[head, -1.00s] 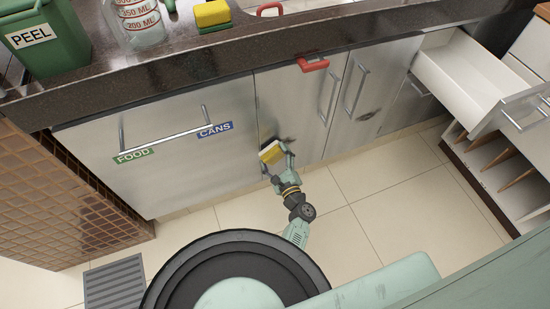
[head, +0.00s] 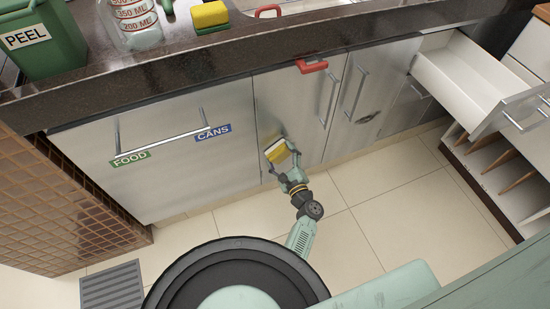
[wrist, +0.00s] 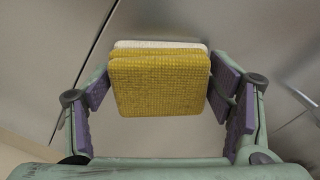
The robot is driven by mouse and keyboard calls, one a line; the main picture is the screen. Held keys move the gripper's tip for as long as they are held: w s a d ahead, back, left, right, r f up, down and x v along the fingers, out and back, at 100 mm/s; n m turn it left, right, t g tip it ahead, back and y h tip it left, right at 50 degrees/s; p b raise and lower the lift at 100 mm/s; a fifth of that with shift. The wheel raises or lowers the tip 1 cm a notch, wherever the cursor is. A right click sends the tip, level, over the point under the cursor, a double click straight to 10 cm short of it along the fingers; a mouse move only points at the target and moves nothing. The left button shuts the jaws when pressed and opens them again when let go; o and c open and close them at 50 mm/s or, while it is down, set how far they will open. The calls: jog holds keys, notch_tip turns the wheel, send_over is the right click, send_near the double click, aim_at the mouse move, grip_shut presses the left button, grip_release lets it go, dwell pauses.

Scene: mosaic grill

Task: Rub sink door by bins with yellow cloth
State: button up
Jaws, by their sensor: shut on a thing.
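My gripper (head: 285,165) is shut on the yellow cloth (head: 276,150), a folded pad with a pale layer behind it. The wrist view shows the cloth (wrist: 160,85) between my purple-padded fingers. The cloth is at the lower part of the steel sink door (head: 295,98), just right of the panel labelled FOOD and CANS. It looks against or very close to the door; contact is hard to tell. A dark smudge or shadow shows beside the cloth, partly hidden by it.
The bin panel (head: 165,165) has a long bar handle. A red clip-like thing (head: 312,66) hangs at the counter edge. Another dark mark (head: 367,117) is on the door to the right. An open drawer (head: 468,75) juts out at right. Tiled floor (head: 375,215) is clear.

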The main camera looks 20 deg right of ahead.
aim_at(295, 141)
jog(key=shift+w+d+b, duration=0.15)
jog(key=shift+d+b, duration=0.65)
jog(key=shift+d, duration=1.05)
jog(key=shift+w+d+b, duration=0.1)
jog(key=shift+d+b, duration=0.65)
jog(key=shift+d, duration=1.1)
jog(key=shift+w, duration=0.1)
